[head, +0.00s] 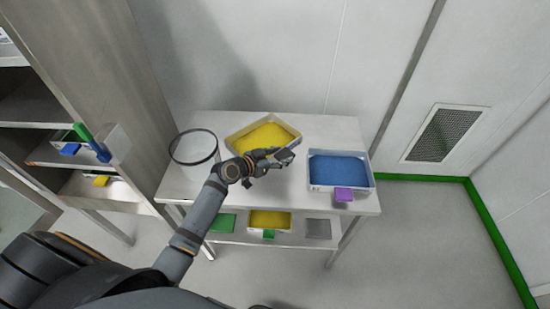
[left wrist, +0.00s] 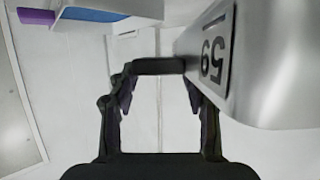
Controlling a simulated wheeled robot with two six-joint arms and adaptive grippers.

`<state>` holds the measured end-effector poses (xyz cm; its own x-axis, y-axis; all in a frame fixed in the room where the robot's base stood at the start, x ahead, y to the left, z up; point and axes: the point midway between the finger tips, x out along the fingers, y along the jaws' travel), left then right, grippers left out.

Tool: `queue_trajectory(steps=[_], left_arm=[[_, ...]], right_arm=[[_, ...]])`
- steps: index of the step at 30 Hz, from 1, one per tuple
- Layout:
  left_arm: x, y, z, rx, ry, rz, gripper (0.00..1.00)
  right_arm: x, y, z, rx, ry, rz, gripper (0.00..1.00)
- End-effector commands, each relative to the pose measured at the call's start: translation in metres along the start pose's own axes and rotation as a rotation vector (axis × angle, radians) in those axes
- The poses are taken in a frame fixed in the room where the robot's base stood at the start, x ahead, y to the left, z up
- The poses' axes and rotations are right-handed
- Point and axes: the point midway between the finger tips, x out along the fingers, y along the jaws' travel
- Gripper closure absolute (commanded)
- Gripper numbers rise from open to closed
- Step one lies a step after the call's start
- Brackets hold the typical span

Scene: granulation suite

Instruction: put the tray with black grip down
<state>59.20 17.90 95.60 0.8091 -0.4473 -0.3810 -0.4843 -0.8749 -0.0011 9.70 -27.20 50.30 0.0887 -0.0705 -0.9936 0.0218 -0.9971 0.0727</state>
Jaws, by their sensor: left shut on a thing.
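The tray with yellow contents (head: 237,147) is at the middle of the white table, turned askew to its edges. My left gripper (head: 277,161) is at its near side, shut on the dark grip (head: 285,156). In the left wrist view the black grip (left wrist: 160,67) spans between the fingertips of the left gripper (left wrist: 160,85). A pale wall with a label reading 59 (left wrist: 214,58) is close by at upper right. My arm hides part of the tray's near side. I cannot tell whether the tray touches the table. My right gripper is not in view.
A blue-filled tray (head: 372,181) with a purple grip (head: 344,194) stands to the right. A round clear container (head: 193,161) stands at the left. The lower shelf (head: 225,237) holds another yellow tray with a green grip (head: 269,234). A cabinet with trays (head: 62,153) is at left.

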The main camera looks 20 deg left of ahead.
Motion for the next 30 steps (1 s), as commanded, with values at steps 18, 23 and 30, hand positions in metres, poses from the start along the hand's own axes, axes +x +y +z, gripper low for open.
queue_trajectory(steps=[18,23,30], left_arm=[[0.031,0.0,0.071,0.0,0.001,-0.001,0.96],[0.031,0.0,0.072,0.002,0.003,-0.001,0.96],[0.033,0.0,0.077,0.002,0.002,-0.001,0.96]], right_arm=[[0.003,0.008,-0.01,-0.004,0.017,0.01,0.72],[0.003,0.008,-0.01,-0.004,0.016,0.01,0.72],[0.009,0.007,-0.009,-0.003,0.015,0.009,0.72]])
